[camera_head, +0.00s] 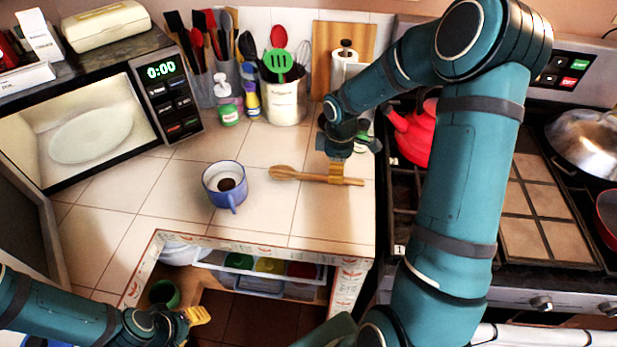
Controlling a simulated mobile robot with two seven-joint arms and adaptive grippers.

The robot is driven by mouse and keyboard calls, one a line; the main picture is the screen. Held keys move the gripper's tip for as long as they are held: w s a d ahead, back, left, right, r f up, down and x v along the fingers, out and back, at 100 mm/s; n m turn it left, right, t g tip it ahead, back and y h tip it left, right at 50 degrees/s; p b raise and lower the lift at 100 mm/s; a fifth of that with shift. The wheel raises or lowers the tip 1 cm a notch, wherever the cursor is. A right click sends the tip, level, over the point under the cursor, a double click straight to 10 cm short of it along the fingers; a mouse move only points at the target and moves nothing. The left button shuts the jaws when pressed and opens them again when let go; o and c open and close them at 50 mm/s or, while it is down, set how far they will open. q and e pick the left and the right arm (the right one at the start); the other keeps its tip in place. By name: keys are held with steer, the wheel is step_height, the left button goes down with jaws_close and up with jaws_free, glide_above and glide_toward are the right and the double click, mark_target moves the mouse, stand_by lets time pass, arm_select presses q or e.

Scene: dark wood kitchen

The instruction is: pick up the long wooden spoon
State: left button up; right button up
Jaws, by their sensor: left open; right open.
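The long wooden spoon (300,176) lies flat on the white tiled counter, its bowl to the left and its handle to the right. My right gripper (336,172) points down over the spoon's handle, its fingertips at or very close to it. It is open; whether the fingers touch the handle I cannot tell. My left gripper (199,315) is open and empty at the lower left, in front of the counter's front edge and well away from the spoon.
A blue mug (226,185) with dark contents stands left of the spoon. A red kettle (410,134) sits on the stove to the right. An open microwave (90,125) stands left.

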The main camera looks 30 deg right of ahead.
step_height(320, 180, down, 4)
steer(key=shift+a+r+b, duration=0.1)
steer(key=shift+r+b, duration=0.05)
steer(key=shift+b, duration=0.15)
jaws_close()
steer(key=shift+r, duration=0.15)
